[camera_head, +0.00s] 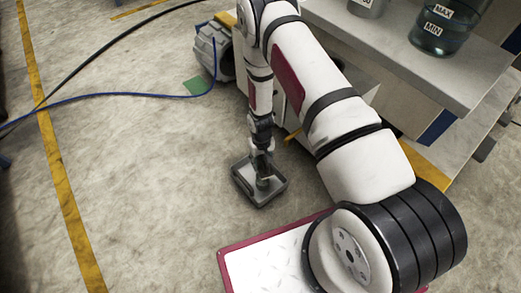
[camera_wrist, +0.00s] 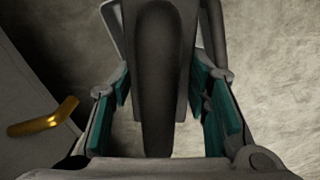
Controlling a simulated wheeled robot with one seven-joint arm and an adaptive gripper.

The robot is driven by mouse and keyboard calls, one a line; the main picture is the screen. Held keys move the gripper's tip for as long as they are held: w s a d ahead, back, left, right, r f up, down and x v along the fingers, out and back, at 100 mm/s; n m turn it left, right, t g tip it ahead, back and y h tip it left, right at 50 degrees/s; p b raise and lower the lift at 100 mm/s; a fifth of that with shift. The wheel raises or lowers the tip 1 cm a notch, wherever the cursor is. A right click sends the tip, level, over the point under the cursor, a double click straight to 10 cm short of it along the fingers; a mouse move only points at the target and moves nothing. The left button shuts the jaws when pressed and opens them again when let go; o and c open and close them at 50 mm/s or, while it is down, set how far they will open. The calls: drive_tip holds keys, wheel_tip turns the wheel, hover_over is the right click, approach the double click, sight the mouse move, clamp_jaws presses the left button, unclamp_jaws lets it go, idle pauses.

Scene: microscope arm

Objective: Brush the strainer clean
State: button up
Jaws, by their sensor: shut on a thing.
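A square grey tray-like frame with a raised rim (camera_head: 276,196), which looks like the strainer, lies on the floor in the head view. My gripper (camera_head: 262,153) points down over it, with its lower end inside the rim outline. In the wrist view my gripper (camera_wrist: 165,100) has its teal-padded fingers on both sides of a long dark grey handle (camera_wrist: 158,70), and it is shut on it. The handle appears to be the brush's. The brush head is hidden or too small to make out. Whether it touches the strainer's bottom cannot be told.
A grey bench (camera_head: 400,65) with a glass beaker (camera_head: 441,42) marked MAX and MIN stands right of my arm. A brass-coloured hooked handle (camera_wrist: 45,118) is left of my gripper. A blue cable (camera_head: 120,94) crosses the floor. The floor left of the strainer is clear.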

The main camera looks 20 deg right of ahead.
drive_tip(key=shift+f+b, duration=2)
drive_tip(key=shift+f, duration=1.25)
drive_tip(key=shift+f, duration=0.35)
drive_tip(key=shift+s, duration=0.1)
drive_tip(key=shift+s, duration=0.6)
drive_tip(key=shift+w, duration=0.15)
drive_tip(key=shift+w, duration=1.35)
drive_tip(key=shift+s, duration=0.15)
drive_tip(key=shift+s+f+p, duration=0.1)
drive_tip(key=shift+s+p, duration=0.2)
drive_tip(key=shift+s, duration=1.15)
